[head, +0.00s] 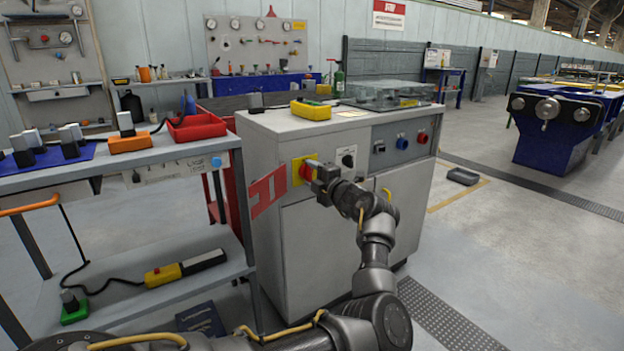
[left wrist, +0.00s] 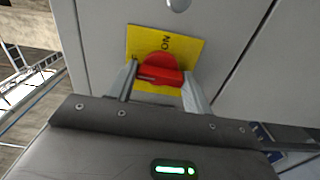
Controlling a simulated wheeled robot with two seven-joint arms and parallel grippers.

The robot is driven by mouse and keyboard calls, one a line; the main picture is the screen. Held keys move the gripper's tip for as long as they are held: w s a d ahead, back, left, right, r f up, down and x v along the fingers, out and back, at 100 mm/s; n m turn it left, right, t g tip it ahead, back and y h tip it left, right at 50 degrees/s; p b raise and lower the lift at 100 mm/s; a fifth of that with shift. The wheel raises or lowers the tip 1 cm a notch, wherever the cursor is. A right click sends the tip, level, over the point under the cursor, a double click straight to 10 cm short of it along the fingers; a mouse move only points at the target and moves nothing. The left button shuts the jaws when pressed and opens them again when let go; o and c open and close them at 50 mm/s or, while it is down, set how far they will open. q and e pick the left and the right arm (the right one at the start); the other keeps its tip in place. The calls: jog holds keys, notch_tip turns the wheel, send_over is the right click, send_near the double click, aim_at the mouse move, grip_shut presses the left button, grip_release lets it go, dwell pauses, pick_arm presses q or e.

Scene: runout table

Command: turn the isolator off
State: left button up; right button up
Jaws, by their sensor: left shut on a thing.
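The isolator is a red rotary handle (head: 306,172) on a yellow plate (head: 297,164) on the front of the grey cabinet (head: 270,150). In the left wrist view the red handle (left wrist: 160,70) sits across the yellow plate (left wrist: 194,50), where the letters "ON" show at the upper right. My left gripper (head: 314,171) is at the handle, and in the left wrist view its two fingers (left wrist: 160,82) stand on either side of it, shut on it. The fingers partly hide the plate's lower edge. My right gripper is not in view.
A black selector switch (head: 348,158) is just right of the isolator. Blue (head: 402,141) and red (head: 422,137) knobs are farther right. A red flag-like panel (head: 268,192) is at the cabinet's left edge. A shelf bench (head: 150,155) stands at left.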

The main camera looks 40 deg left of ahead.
pick_arm(q)
jog(key=shift+f, duration=0.2)
dwell(0.3)
jog(key=o, duration=1)
jog(key=shift+d+r, duration=0.1)
jog(key=shift+r, duration=0.1)
